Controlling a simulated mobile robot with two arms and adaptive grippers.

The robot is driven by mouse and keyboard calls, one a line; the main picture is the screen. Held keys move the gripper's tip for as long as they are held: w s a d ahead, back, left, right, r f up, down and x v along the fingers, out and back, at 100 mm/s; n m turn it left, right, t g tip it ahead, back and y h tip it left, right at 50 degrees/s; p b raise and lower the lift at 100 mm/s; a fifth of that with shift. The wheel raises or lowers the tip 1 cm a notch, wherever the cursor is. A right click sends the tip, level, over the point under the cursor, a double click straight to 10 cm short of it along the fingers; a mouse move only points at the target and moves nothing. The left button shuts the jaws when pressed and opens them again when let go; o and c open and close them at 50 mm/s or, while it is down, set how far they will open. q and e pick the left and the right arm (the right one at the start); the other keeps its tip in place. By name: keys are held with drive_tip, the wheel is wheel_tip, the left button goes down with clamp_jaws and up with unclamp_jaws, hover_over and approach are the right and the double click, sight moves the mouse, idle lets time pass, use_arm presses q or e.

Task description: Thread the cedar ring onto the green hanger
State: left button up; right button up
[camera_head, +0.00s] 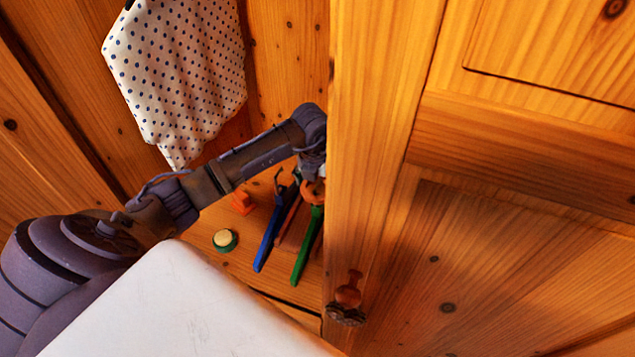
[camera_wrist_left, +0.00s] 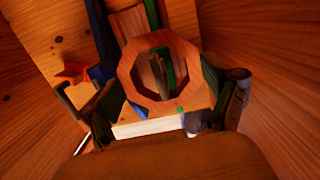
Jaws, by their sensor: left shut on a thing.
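The cedar ring (camera_wrist_left: 127,74) is an eight-sided reddish wooden ring. In the left wrist view it sits between the two fingers of my left gripper (camera_wrist_left: 165,103), which is shut on it. In the head view the left gripper (camera_head: 312,178) is inside the wardrobe, with a bit of the ring (camera_head: 314,192) showing just above the green hanger (camera_head: 305,248). Through the ring's opening in the wrist view I see a thin upright piece and some green; I cannot tell whether the piece passes through or lies behind. The green hanger's hook is hidden in the head view.
A blue hanger (camera_head: 268,238) lies left of the green one, with a brown wooden piece between. An orange star-shaped item (camera_head: 242,202) and a round green tin (camera_head: 225,240) stand on the wardrobe floor. A dotted cloth (camera_head: 178,75) hangs behind. The wardrobe door (camera_head: 375,150) closes in the right side.

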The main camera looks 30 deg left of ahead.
use_arm(q)
drive_tip(key=o, duration=0.7)
drive_tip(key=shift+r, duration=0.1)
drive_tip(key=r, duration=0.4)
drive_tip(key=s+r, duration=0.1)
drive_tip(key=r, duration=0.6)
drive_tip(key=shift+s+d+r, duration=0.2)
drive_tip(key=shift+r, duration=0.15)
